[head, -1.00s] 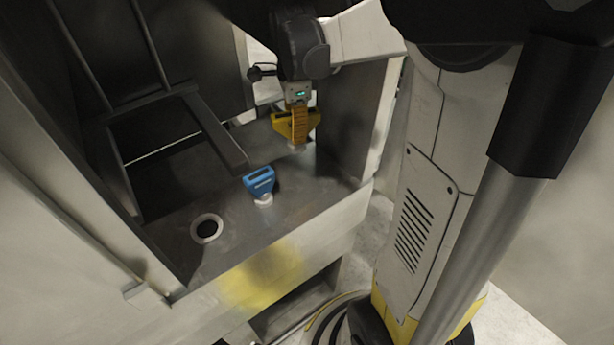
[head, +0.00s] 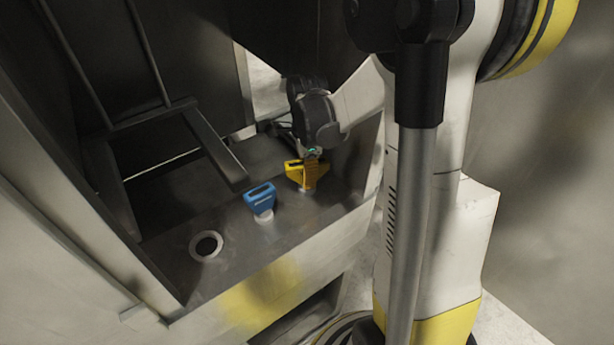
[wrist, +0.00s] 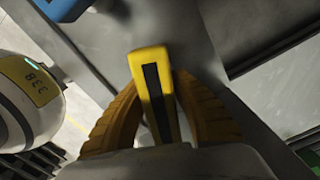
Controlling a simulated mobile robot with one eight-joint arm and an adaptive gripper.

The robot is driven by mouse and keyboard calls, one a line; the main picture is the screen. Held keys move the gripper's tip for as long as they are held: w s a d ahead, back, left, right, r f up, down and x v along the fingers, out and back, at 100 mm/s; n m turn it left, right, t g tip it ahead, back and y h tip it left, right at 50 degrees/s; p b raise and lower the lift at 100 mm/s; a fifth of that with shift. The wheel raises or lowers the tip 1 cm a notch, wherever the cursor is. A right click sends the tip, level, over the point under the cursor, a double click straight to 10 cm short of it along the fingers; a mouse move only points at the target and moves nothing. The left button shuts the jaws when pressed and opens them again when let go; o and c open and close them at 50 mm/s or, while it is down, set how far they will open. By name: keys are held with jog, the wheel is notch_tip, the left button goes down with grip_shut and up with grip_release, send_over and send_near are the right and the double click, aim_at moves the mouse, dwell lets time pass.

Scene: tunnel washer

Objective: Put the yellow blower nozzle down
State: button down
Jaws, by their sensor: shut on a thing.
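The yellow blower nozzle (head: 293,171) is upright over the grey metal deck, right of and a little behind the blue nozzle. A pale end shows below it; I cannot tell whether that end touches the deck. My gripper (head: 313,172) is shut on its top from above. In the wrist view, the ribbed yellow fingers of my gripper (wrist: 158,112) flank the yellow nozzle's slotted handle (wrist: 147,62). The nozzle's lower part is hidden there.
A blue nozzle (head: 260,198) stands on the deck (head: 232,262) with a white collar under it. A round opening with a pale rim (head: 206,246) lies at front left. A dark frame (head: 215,145) rises behind. A metal wall is close at right.

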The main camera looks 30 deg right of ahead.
jog(key=shift+f, duration=0.2)
jog(key=c, duration=1.2)
grip_release()
jog(key=shift+r, duration=0.2)
